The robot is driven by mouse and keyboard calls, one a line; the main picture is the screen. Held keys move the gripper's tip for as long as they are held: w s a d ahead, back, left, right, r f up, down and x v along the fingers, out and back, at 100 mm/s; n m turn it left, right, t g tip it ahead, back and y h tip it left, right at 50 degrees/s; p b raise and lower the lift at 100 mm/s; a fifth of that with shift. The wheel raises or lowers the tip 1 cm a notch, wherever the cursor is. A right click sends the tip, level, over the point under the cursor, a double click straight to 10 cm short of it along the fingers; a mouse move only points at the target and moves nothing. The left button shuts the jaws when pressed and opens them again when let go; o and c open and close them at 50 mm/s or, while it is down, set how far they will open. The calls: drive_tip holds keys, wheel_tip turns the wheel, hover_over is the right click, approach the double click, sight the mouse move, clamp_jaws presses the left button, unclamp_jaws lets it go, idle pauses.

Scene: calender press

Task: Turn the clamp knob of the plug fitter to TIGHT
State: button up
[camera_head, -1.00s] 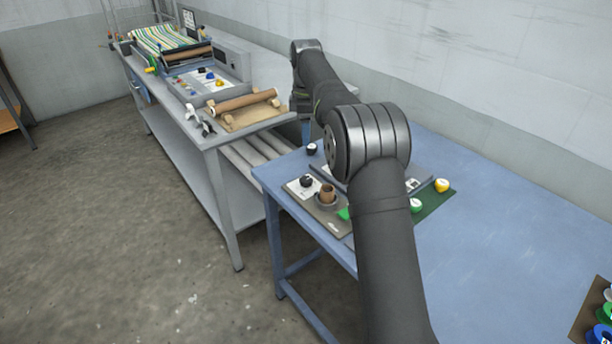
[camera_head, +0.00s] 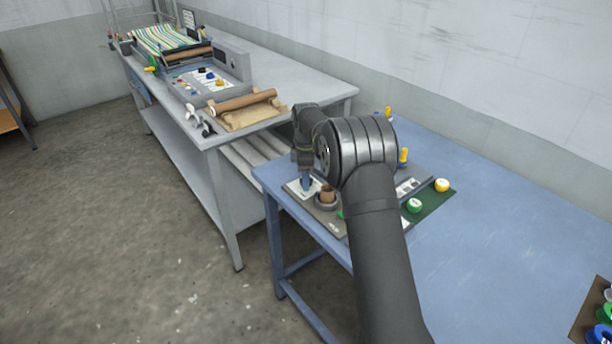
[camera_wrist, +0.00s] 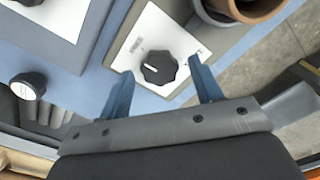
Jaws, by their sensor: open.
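The clamp knob (camera_wrist: 159,67) is black and lobed, with a white pointer line, on a white label plate (camera_wrist: 140,40) in the wrist view. The label's small print is too blurred to read. My gripper (camera_wrist: 163,84) is open, with one blue finger on each side of the knob and gaps between them. In the head view my gripper (camera_head: 305,184) points down over the label plate and hides the knob. The plug fitter's round cup with a brown tube (camera_head: 327,195) stands just right of it, and shows at the top of the wrist view (camera_wrist: 240,8).
Another black knob (camera_wrist: 27,86) is at the left of the wrist view. On the blue table (camera_head: 490,240) are a green cap (camera_head: 414,206) and a yellow one (camera_head: 442,185). A grey bench (camera_head: 290,85) with the press stands behind left. The table's right side is mostly clear.

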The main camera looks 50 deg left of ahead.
drive_tip(key=c, duration=1)
